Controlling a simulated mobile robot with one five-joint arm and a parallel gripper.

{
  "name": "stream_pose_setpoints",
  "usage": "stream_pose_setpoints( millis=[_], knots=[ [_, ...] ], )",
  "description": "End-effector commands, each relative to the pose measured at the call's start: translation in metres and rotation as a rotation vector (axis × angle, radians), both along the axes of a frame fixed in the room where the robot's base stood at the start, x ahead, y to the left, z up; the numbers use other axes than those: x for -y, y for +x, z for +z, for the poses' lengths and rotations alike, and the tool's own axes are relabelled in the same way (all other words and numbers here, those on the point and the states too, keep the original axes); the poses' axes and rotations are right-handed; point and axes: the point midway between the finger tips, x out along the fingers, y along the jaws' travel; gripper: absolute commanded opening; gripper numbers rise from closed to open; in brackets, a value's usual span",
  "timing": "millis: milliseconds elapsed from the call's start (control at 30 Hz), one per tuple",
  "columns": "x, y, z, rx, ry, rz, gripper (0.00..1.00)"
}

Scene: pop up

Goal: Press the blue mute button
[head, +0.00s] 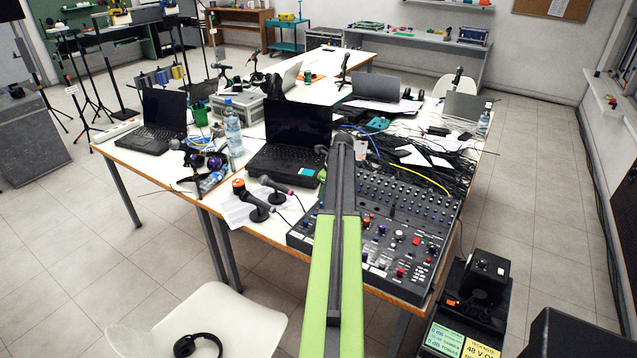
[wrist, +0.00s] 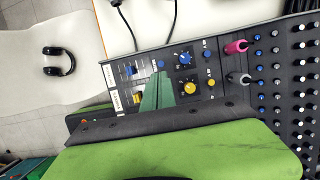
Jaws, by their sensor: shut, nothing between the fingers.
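The mixing console (head: 400,215) lies on the table in the head view, and its panel fills the right of the wrist view. There the panel corner shows a small blue button (wrist: 161,64), a blue slider-like control (wrist: 131,70), a blue knob (wrist: 185,58) and a yellow knob (wrist: 190,87). I cannot read which blue control is the mute button. My gripper (wrist: 158,86) is shut and empty, its green tip over the panel just below the small blue button. I cannot tell whether it touches. In the head view my arm hides the gripper.
A microphone (head: 250,200) on a stand and an open black laptop (head: 290,140) stand left of the console. A white chair (head: 215,315) with headphones (head: 198,346) is in front of the table. A small dark device (head: 480,275) stands at lower right. Cables clutter the table's right side.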

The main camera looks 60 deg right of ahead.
Motion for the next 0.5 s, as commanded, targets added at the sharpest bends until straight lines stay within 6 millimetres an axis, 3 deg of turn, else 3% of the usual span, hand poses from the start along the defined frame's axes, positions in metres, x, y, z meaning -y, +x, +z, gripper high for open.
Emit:
stream_pose_setpoints(
  millis=[267,500],
  knots=[
    [0.005,-0.006,-0.014,-0.001,-0.001,-0.012,0.0],
    [0.008,0.001,-0.05,-0.001,-0.001,-0.014,0.0]
  ],
)
